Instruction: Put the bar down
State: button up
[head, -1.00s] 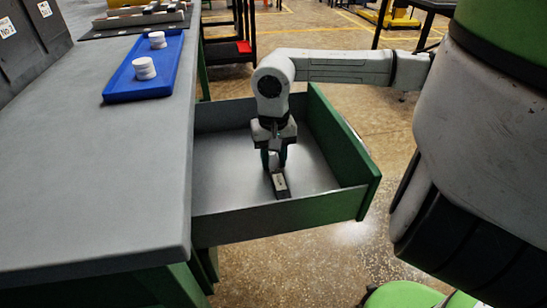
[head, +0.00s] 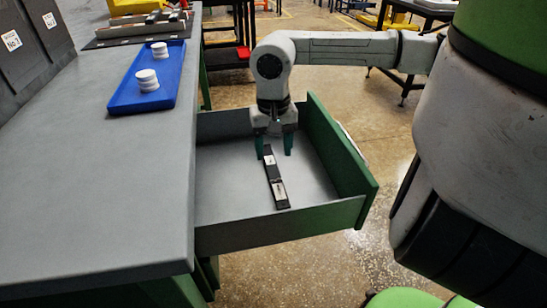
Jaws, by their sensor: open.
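The bar (head: 275,178) is dark with pale patches and lies on the floor of the open drawer (head: 311,209). It lies lengthwise, slightly slanted. My gripper (head: 274,150) is just above the bar's far end, pointing down. Its two green-tipped fingers are apart, one to each side of that end, and hold nothing. Whether a finger touches the bar cannot be told.
The drawer's green front wall and grey side walls stand around my gripper. A grey bench top (head: 110,180) is at the left, with a blue tray (head: 122,96) carrying white round pieces. A dark mat (head: 118,36) with bars lies farther back. The drawer floor beside the bar is clear.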

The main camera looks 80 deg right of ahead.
notch_tip(320, 180, up, 6)
jog(key=shift+f+p, duration=0.15)
jog(key=shift+p, duration=0.35)
